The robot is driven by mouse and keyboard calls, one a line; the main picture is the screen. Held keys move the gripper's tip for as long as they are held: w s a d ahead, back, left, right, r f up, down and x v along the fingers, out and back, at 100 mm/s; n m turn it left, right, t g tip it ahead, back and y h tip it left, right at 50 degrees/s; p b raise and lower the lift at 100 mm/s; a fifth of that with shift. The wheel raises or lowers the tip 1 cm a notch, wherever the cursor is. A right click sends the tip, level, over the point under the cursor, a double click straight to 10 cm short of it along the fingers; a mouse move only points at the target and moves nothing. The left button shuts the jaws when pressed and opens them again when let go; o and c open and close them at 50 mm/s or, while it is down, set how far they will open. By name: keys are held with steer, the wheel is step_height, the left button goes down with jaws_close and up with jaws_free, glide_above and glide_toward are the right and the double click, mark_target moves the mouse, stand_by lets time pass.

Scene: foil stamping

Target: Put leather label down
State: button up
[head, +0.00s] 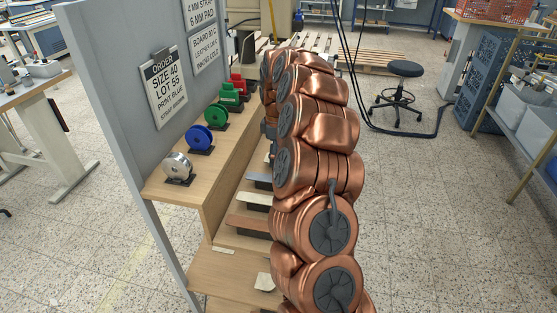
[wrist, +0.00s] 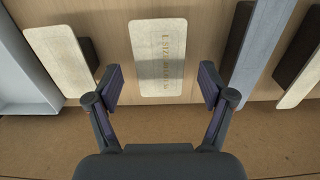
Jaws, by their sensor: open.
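A pale label (wrist: 161,35) with rounded corners and gold stamped lettering lies flat on the wooden shelf in the wrist view. I cannot read all of the lettering. My gripper (wrist: 160,78) is open, with one finger to the left and one to the right of the label's near end. Clear gaps show between both fingers and the label, and nothing is held. In the head view my copper-coloured arm covers much of the shelves and hides the gripper.
A pale plate on a dark block (wrist: 60,58) stands left of the label; a grey bar (wrist: 262,50) and other blocks stand right. A grey tray (wrist: 22,85) is at far left.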

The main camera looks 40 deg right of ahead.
steer(key=c, duration=0.9)
steer(key=shift+r, duration=0.1)
steer(key=shift+r+b, duration=0.45)
steer(key=shift+r, duration=1.25)
steer(key=shift+s+r, duration=0.1)
steer(key=shift+r, duration=0.1)
steer(key=shift+s+a+r+b, duration=0.25)
steer(key=shift+s+a+b, duration=0.3)
steer(key=shift+s, duration=2.05)
steer(key=shift+s+a+r+b, duration=0.35)
steer(key=shift+s+b, duration=0.35)
steer(key=shift+s, duration=1.9)
steer(key=shift+s+a+r+b, duration=0.15)
steer(key=shift+s+a+b, duration=0.45)
steer(key=shift+s, duration=2)
